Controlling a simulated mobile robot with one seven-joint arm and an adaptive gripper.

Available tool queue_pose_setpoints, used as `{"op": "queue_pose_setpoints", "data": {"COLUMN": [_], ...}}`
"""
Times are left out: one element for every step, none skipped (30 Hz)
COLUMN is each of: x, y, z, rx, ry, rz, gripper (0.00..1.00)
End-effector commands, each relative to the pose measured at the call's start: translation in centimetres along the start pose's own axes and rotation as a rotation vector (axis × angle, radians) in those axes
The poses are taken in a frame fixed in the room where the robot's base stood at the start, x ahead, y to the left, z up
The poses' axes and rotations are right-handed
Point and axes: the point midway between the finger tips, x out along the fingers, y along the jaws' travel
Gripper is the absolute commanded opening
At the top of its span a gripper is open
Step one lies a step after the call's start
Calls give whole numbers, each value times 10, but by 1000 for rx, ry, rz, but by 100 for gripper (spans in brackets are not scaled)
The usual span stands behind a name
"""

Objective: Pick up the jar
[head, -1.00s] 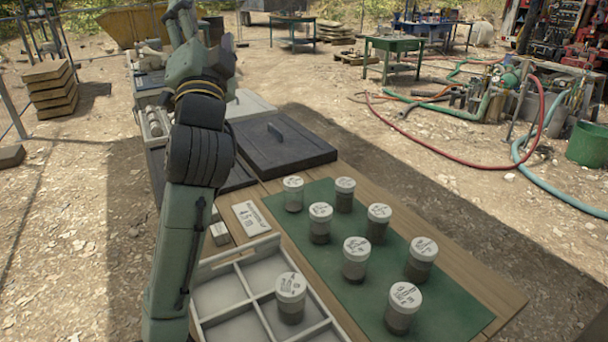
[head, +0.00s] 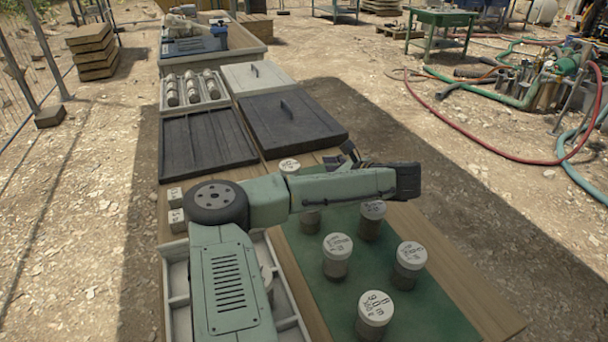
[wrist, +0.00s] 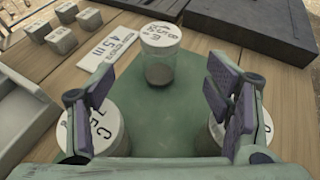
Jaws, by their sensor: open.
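Several jars with white lids and dark contents stand upright on a green mat (head: 310,262). In the wrist view, one jar (wrist: 160,52) with a marked lid and brown contents stands upright ahead, centred between the fingers. It appears to be the far-left jar (head: 289,165) in the head view, mostly hidden by my arm. My gripper (wrist: 158,100) is open and empty, its fingers spread short of that jar. Two other jars stand near the fingers, one at the left (wrist: 105,130) and one at the right (wrist: 218,130), both partly covered.
A card reading 45 m (wrist: 110,47) lies left of the centred jar, with small blocks (wrist: 62,40) beyond. A pale divided tray (head: 290,318) is left of the mat, holding a jar partly hidden by my arm.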

Motion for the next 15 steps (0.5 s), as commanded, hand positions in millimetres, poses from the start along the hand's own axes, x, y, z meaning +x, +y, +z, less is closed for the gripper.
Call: {"op": "queue_pose_setpoints", "data": {"x": [1, 2, 4, 6, 8, 13, 18, 22, 29, 33, 37, 42, 46, 50, 53], "y": [2, 3, 4, 4, 5, 5, 5, 5, 6, 6, 6, 6, 6, 5, 5], "z": [1, 0, 0, 0, -1, -2, -3, -3, -3, -3, 2, 4, 4, 4, 4], "rx": [9, 14, 17, 18, 18, 20, 19, 18, 18, 18, 18, 19, 19, 19, 18], "ry": [-7, -9, -11, -11, -10, -8, -7, -7, -6, -6, -10, -13, -13, -13, -13], "rz": [10, 15, 20, 22, 24, 25, 25, 25, 26, 27, 27, 25, 25, 24, 24], "gripper": [72, 72, 72, 72, 72, 72, 72, 72, 72, 72, 72, 72, 72, 72, 72]}}
